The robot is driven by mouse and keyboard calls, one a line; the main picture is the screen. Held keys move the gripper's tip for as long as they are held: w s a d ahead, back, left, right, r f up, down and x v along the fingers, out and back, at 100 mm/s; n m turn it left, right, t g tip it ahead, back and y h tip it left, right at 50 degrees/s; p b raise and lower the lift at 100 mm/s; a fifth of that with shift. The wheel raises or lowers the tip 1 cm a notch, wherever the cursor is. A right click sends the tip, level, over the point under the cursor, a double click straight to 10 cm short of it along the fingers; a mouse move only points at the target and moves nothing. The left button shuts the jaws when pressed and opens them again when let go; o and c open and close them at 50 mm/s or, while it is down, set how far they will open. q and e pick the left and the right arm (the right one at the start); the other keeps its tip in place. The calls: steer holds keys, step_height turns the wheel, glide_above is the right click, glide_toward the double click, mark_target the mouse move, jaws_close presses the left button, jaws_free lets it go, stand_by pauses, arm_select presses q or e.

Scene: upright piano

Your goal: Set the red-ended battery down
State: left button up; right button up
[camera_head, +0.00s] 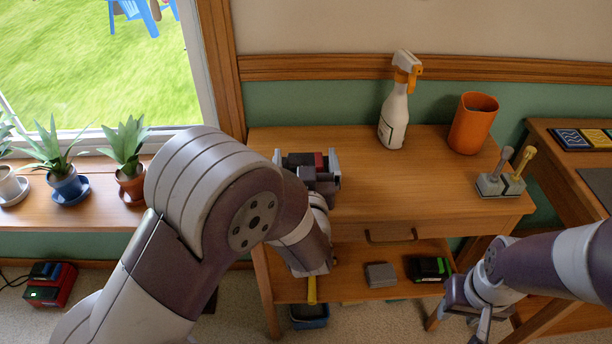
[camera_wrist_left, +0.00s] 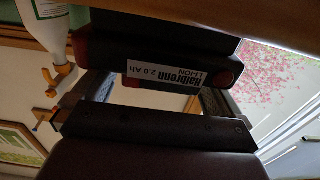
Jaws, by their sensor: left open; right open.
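The red-ended battery (camera_head: 302,159) is a dark block with a red end, at the left of the wooden table's top (camera_head: 360,190). In the left wrist view the battery (camera_wrist_left: 165,75), with its white Halbrenn label and red ends, appears to rest against the wooden surface. My left gripper (camera_head: 307,160) is open, with its fingers on either side of the battery; finger contact is hard to tell. My right gripper (camera_head: 470,312) is open and empty, low at the right in front of the table.
A spray bottle (camera_head: 395,105), orange cup (camera_head: 473,123) and grey holder with handles (camera_head: 502,184) stand on the table. The lower shelf holds a grey block (camera_head: 380,274) and a green-black battery (camera_head: 428,269). A red-black device (camera_head: 50,284) lies on the floor. The table's middle is clear.

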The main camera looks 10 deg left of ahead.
arm_select(q)
steer(key=p+v, duration=0.1)
steer(key=v, duration=1)
steer(key=shift+s+p, duration=0.25)
steer(key=shift+p, duration=0.05)
steer(key=shift+d, duration=0.1)
